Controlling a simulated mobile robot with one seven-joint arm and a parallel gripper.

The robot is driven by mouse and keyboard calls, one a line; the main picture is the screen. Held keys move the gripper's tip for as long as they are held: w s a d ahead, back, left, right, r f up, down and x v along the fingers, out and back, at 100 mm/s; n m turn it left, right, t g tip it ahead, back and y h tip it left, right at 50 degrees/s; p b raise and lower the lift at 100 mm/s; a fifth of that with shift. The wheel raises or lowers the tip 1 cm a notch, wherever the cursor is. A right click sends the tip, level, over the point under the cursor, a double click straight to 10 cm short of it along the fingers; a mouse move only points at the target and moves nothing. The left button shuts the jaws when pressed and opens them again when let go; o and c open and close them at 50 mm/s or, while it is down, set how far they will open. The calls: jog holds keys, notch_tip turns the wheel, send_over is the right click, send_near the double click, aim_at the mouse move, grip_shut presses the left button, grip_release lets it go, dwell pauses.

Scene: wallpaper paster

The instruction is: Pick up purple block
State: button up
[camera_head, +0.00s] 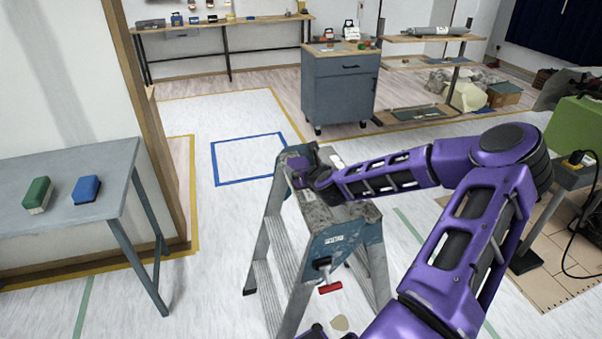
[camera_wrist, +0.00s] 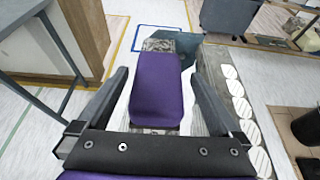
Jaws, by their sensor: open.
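The purple block (camera_wrist: 158,88) lies on the worn grey top of a stepladder (camera_head: 345,212). In the wrist view it is a long rounded shape between my two dark fingers. My gripper (camera_wrist: 160,77) is open, with one finger on each side of the block and a visible gap to each. In the head view my gripper (camera_head: 305,172) is over the far end of the ladder top, and a small part of the purple block (camera_head: 297,162) shows beside it. I cannot tell the height of my fingers relative to the block.
A grey table (camera_head: 75,165) at the left holds a green block (camera_head: 38,194) and a blue block (camera_head: 86,190). A red-handled tool (camera_head: 328,286) is at the ladder's near side. A blue-grey cabinet (camera_head: 340,92) stands behind. The floor around the blue square (camera_head: 245,160) is clear.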

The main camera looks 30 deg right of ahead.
aim_at(300, 164)
jog(key=x, duration=0.3)
jog(key=shift+w+f, duration=0.1)
jog(key=shift+w, duration=0.1)
jog(key=shift+c, duration=0.2)
jog(key=c, duration=1.3)
